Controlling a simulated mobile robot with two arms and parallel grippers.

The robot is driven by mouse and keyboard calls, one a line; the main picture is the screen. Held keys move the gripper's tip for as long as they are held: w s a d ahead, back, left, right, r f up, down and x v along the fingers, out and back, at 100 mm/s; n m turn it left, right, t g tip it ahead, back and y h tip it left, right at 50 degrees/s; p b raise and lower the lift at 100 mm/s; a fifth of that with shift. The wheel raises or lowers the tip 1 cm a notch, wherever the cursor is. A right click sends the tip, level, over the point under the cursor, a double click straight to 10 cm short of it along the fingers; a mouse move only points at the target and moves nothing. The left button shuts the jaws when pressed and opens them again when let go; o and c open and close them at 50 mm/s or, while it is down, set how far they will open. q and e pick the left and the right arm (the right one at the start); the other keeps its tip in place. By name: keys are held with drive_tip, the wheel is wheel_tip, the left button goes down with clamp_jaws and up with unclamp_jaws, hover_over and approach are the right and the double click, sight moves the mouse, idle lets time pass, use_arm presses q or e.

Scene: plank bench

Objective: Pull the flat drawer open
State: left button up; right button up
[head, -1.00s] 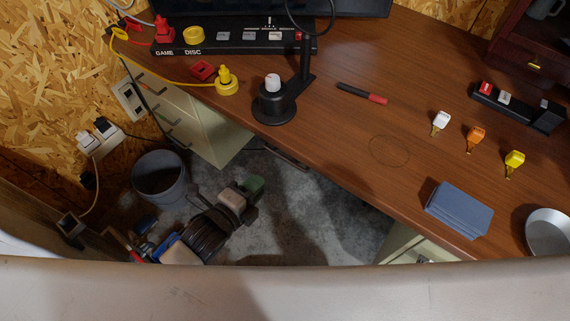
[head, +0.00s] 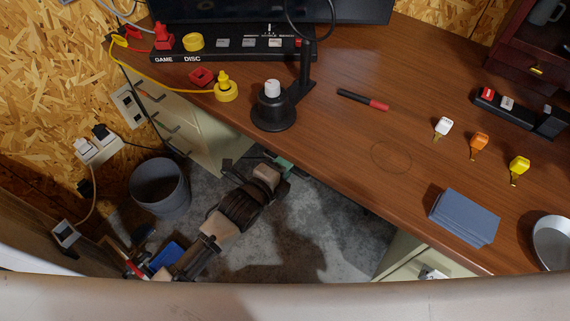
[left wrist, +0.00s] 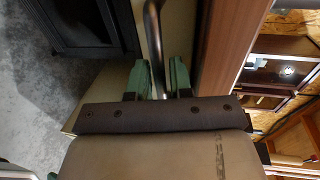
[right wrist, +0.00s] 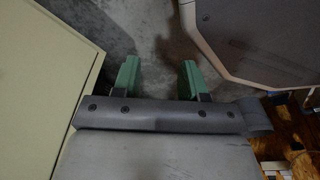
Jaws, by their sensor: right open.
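The flat drawer's metal bar handle (left wrist: 152,30) shows in the left wrist view in front of a beige panel, close to the desk's brown edge. My left gripper (left wrist: 159,78) has its green fingers on either side of this bar, much closer together than those of my right gripper. I cannot tell whether both fingers touch the bar. In the head view my left gripper (head: 280,163) is just below the desk's front edge, and the handle is hidden there. My right gripper (right wrist: 158,78) is open and empty above the grey floor in the right wrist view.
The brown desk (head: 330,135) holds a black joystick (head: 272,108), a red-black marker (head: 362,100), several coloured keys and a stack of blue-grey cards (head: 464,217). A beige drawer cabinet (head: 205,145) and a grey bin (head: 160,187) stand at the left.

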use_arm(q)
drive_tip(key=shift+c, duration=0.2)
clamp_jaws()
drive_tip(key=shift+s, duration=0.1)
drive_tip(key=shift+s+a, duration=0.15)
use_arm(e)
drive_tip(key=s+d+f+p, duration=0.2)
drive_tip(key=s+f+p, duration=0.2)
drive_tip(key=s, duration=0.7)
use_arm(q)
drive_tip(key=f+p+v, duration=0.2)
drive_tip(key=v, duration=1)
drive_tip(key=f+p+v, duration=0.3)
drive_tip(key=v, duration=1)
drive_tip(key=shift+v, duration=0.8)
use_arm(e)
drive_tip(key=shift+g, duration=0.4)
wheel_tip(320, 180, up, 5)
drive_tip(key=shift+s+d+r, duration=0.1)
drive_tip(key=shift+s+r, duration=0.05)
use_arm(q)
drive_tip(key=shift+a+f, duration=0.1)
